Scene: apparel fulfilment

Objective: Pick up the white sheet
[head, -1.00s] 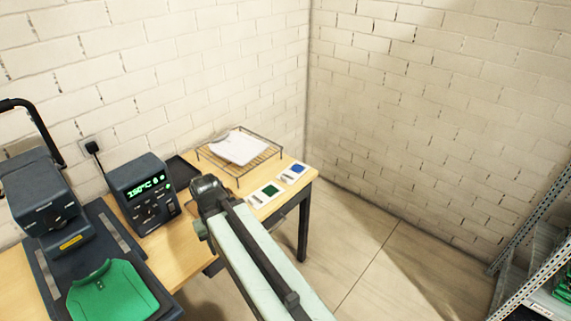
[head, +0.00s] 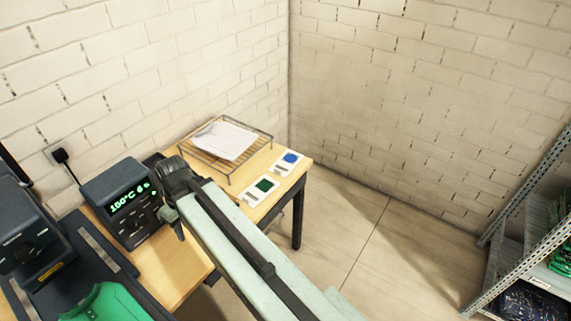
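The white sheet (head: 226,140) lies on a wire rack (head: 247,158) at the far right part of the wooden table. Two white cards also lie on the table in front of the rack, one with a green square (head: 260,190) and one with a blue square (head: 287,164). My arm reaches across the lower middle of the view, and its end (head: 176,182) is over the table's front edge, left of and nearer than the rack. The sheet is apart from my arm.
A heat press (head: 28,235) with a green garment (head: 104,303) stands at the left. A control box (head: 122,203) with a lit display sits beside my arm's end. A metal shelf (head: 528,225) stands at the right. The floor (head: 370,230) between is clear.

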